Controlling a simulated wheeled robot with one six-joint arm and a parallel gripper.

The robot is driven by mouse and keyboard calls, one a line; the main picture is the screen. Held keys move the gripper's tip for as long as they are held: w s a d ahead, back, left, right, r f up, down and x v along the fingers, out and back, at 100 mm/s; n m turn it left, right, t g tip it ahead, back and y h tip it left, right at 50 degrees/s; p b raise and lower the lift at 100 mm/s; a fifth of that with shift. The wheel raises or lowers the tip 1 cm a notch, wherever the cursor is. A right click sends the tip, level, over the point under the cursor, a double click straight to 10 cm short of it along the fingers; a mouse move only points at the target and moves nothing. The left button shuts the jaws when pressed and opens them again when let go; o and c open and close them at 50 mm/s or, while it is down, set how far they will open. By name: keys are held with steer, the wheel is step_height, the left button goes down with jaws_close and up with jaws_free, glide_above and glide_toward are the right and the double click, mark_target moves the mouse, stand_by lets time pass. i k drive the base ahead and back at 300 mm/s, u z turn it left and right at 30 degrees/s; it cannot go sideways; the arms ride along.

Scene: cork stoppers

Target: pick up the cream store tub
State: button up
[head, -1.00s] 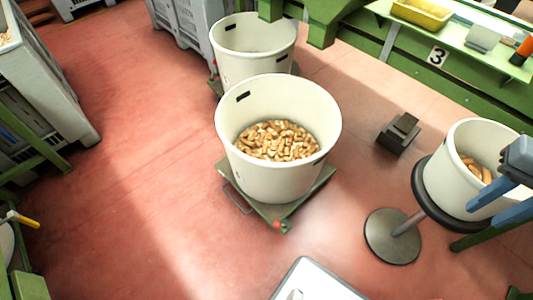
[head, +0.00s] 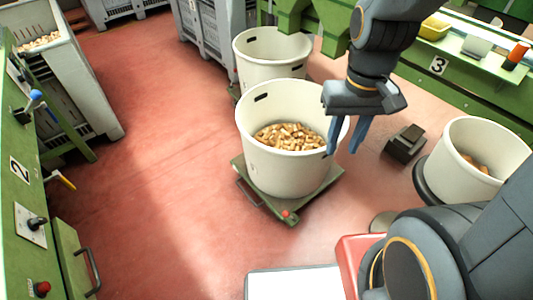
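Three cream tubs show in the head view, and I cannot tell by looks which is the store tub. A large cream tub (head: 283,172) stands upright at the centre, part filled with cork stoppers (head: 290,137). A second cream tub (head: 270,75) stands behind it, its inside looking empty. A third cream tub (head: 455,170) at the right holds a few corks and sits on a dark round support, partly hidden by my arm. My gripper (head: 343,148) is open and empty, its blue fingers pointing down at the centre tub's right rim. I cannot tell whether they touch it.
The centre tub rests on a green wheeled platform (head: 245,170). A dark pedal-like block (head: 405,145) lies to its right. Green machinery (head: 480,95) runs along the back right, and a green control panel (head: 20,170) stands at the left. The red floor at left centre is clear.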

mark_target(472, 158)
steer(key=z, duration=1.75)
steer(key=i, duration=0.7)
steer(key=z, duration=0.05)
